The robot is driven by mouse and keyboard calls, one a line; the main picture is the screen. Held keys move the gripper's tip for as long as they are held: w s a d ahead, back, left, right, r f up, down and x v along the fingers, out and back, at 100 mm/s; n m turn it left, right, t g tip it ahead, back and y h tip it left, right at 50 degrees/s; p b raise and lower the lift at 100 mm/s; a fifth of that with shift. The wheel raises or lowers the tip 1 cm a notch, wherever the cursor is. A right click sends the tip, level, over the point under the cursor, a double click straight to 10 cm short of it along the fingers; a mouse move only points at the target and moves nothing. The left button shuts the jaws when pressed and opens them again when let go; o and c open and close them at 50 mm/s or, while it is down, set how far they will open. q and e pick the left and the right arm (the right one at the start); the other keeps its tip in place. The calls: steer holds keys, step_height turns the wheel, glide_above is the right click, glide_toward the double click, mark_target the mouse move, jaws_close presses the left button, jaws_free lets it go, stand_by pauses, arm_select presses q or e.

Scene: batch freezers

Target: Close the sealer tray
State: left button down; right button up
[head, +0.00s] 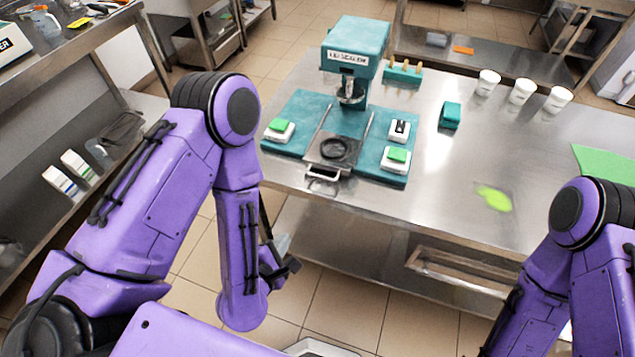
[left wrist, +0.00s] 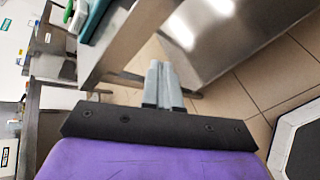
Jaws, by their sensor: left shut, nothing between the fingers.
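The teal sealer (head: 355,45) stands upright on the steel table. Its sealer tray (head: 318,150) is slid out toward me, with a round black ring in it and a metal handle (head: 322,184) at its front. My left gripper (head: 283,243) is in front of and below the table edge, apart from the handle. In the left wrist view its grey fingers (left wrist: 161,75) are together with nothing between them. The tray cannot be made out in that view. My right arm shows at the lower right, but its fingers are out of sight.
Green-topped buttons (head: 281,126) sit on the teal base beside the tray. Several white cups (head: 521,91), a teal block (head: 450,115) and a lime-green patch (head: 494,199) are on the table (head: 440,190). A cluttered shelf (head: 95,130) stands at left.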

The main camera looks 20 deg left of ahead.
arm_select(q)
steer(key=w+d+r+n+t, duration=0.3)
steer(key=r+n, duration=0.3)
steer(key=n, duration=0.5)
steer(key=b, duration=0.8)
glide_toward(320, 177)
steer(key=f, duration=0.1)
steer(key=shift+n, duration=0.3)
steer(key=p+x, duration=0.1)
steer(key=x, duration=0.1)
steer(key=p+x, duration=0.1)
steer(key=x, duration=0.1)
steer(key=r+x, duration=0.1)
steer(key=x, duration=0.1)
steer(key=shift+w+p, duration=0.1)
steer(key=shift+p, duration=0.3)
steer(key=shift+w+f, duration=0.25)
steer(key=shift+w, duration=0.05)
